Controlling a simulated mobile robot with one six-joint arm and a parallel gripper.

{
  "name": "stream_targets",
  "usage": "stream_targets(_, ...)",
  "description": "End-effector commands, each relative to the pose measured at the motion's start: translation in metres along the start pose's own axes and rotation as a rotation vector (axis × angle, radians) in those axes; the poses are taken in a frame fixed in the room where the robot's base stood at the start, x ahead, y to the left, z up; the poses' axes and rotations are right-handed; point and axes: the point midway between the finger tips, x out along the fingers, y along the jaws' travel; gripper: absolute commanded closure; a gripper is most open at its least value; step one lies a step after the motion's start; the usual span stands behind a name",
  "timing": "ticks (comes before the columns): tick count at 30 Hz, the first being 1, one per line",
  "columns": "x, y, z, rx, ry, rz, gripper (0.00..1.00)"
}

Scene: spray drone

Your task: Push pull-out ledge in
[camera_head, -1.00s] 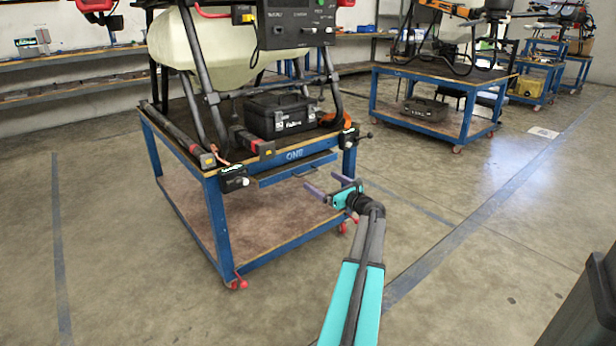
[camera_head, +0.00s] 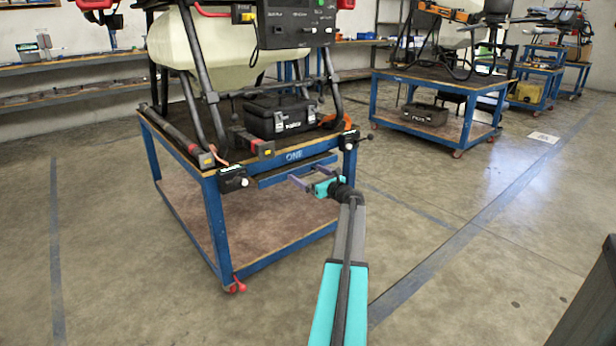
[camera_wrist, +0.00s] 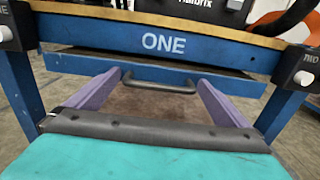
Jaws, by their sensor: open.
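The pull-out ledge (camera_head: 286,174) is a blue, shallow shelf under the top of the blue table marked ONE. It sticks out a little past the table's front rail. In the wrist view the ledge (camera_wrist: 200,74) spans the frame below the rail, with a dark bar handle (camera_wrist: 160,87) on its front. My gripper (camera_head: 299,176) is in front of the ledge, its two purple fingers pointing at it. In the wrist view my gripper (camera_wrist: 160,80) is open, with a finger on each side of the handle and nothing held. I cannot tell whether the fingertips touch the ledge.
The table (camera_head: 293,156) carries a black toolbox (camera_head: 280,118) and a large drone with a pale tank (camera_head: 215,48). A small box marked TWO (camera_wrist: 307,68) sits at the rail's right corner. A lower wooden shelf (camera_head: 250,215) lies beneath.

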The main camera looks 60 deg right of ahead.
Motion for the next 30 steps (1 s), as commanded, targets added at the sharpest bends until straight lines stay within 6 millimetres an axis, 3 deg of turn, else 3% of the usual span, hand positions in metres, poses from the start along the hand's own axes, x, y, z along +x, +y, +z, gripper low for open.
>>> stream_targets(4, 0.000, 0.000, 0.000, 0.000, 0.000, 0.000, 0.03)
stream_targets(13, 0.001, 0.001, 0.000, 0.000, 0.000, 0.002, 0.53)
stream_targets(19, 0.007, 0.001, 0.002, 0.001, -0.001, 0.003, 0.53)
stream_targets(30, 0.042, 0.000, 0.002, 0.000, -0.001, 0.003, 0.53)
